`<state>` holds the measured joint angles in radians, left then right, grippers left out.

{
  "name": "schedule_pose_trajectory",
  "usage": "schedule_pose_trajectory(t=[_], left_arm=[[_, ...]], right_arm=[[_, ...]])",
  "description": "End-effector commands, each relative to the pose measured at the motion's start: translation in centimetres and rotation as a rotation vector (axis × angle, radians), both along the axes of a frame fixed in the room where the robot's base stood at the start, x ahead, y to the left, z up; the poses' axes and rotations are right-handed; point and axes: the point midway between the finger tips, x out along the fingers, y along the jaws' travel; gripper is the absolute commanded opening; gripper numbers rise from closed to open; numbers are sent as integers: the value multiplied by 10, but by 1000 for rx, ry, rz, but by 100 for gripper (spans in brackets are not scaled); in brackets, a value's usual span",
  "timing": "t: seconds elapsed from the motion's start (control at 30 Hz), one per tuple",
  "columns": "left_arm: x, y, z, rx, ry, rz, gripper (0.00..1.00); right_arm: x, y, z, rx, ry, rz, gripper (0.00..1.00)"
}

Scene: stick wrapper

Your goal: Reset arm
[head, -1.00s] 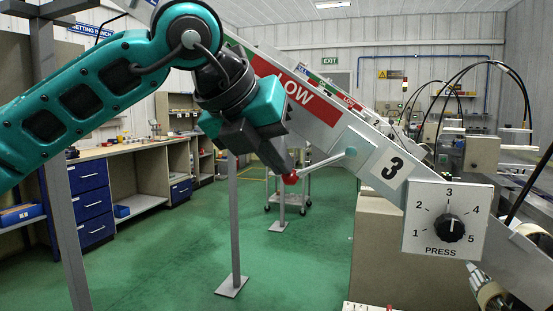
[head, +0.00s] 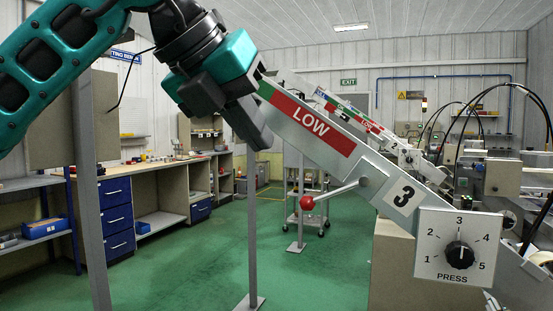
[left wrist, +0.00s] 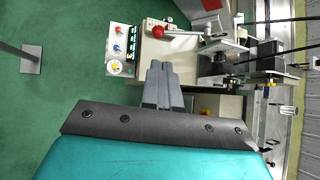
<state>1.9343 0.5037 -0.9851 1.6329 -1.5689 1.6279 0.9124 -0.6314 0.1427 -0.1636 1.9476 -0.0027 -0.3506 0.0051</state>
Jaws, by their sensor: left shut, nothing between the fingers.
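My left gripper (head: 259,140) is shut and empty in the head view, up by the upper end of the slanted machine arm with the red LOW label (head: 310,121). Its closed fingers also show in the left wrist view (left wrist: 163,70). A lever with a red ball knob (head: 307,204) sticks out to the left from a pivot on the slanted arm. The gripper is above and left of the knob, apart from it. The red knob also shows in the left wrist view (left wrist: 158,31), beyond the fingertips. My right gripper is not in view.
A grey post (head: 252,220) stands on the green floor. A bench with blue drawers (head: 116,215) is at left. In the left wrist view, a button panel (left wrist: 118,48) sits beside the machine.

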Motion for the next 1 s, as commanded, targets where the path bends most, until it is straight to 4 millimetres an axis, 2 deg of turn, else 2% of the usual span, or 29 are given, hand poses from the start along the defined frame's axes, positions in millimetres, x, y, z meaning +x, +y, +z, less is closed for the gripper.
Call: schedule_pose_trajectory(t=[0.03, 0.2, 0.4, 0.53, 0.67, 0.8, 1.0], left_arm=[[-5, 3, 7, -2, -3, 0, 0], [-13, 10, 18, -1, -1, 0, 0], [-15, 8, 16, -9, 13, -19, 0], [-13, -12, -8, -70, 83, -120, 0], [-19, -46, -43, -219, 207, -292, 0], [-31, -76, -71, -447, 345, -453, 0], [-40, -98, -92, -831, 520, -569, 0]], right_arm=[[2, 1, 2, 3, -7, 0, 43], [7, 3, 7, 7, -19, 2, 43], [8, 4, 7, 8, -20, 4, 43], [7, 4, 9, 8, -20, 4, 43], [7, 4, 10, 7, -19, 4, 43], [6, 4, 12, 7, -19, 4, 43], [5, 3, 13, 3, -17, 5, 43]])
